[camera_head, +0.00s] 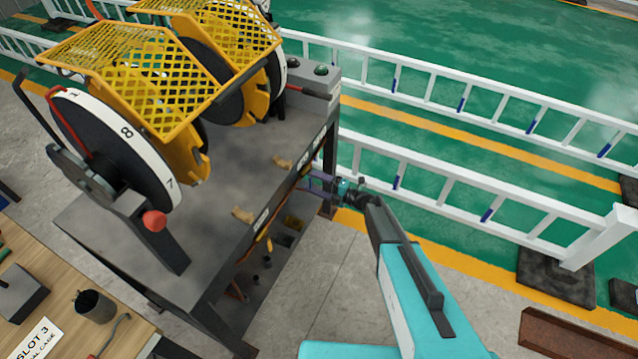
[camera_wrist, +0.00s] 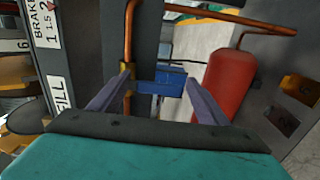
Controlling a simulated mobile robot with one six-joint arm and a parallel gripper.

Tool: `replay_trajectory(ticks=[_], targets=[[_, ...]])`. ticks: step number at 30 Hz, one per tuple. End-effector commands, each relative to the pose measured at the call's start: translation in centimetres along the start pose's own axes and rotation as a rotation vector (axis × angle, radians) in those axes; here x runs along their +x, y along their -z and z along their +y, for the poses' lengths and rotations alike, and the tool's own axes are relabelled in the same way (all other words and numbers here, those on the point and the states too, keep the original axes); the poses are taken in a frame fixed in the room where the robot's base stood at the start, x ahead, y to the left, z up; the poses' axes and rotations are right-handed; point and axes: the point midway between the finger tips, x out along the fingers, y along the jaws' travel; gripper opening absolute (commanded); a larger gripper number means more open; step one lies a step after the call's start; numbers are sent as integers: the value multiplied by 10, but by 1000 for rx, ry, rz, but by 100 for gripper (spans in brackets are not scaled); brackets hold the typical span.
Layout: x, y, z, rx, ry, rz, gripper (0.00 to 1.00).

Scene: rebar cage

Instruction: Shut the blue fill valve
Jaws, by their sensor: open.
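The blue fill valve's handle (camera_wrist: 170,80) shows in the wrist view as a blue block to the right of an upright copper pipe (camera_wrist: 130,30). A brass-coloured part (camera_wrist: 125,78) sits at the pipe beside it. A label ending in "FILL" (camera_wrist: 61,98) is on the grey panel to the left. My gripper (camera_wrist: 160,84) is open, its two purple fingers spread to either side of the blue handle. I cannot tell whether either finger touches it. In the head view my gripper (camera_head: 322,184) is at the right side of the grey bench, and the valve cannot be made out.
A red cylinder (camera_wrist: 228,80) stands close to the right finger. The grey bench (camera_head: 235,150) carries large numbered wheels (camera_head: 120,140) with yellow mesh guards (camera_head: 140,75). A white railing (camera_head: 440,170) runs behind my arm. A wooden table (camera_head: 60,270) is at lower left.

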Motion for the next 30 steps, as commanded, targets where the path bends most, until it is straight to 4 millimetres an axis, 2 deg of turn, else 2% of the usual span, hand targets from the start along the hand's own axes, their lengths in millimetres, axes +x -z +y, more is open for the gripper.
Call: replay_trajectory(ticks=[8,24,30], targets=[[-17,0,0,-1,1,-2,70],[-100,2,-1,0,0,-3,70],[-126,3,-1,1,1,-1,70]])
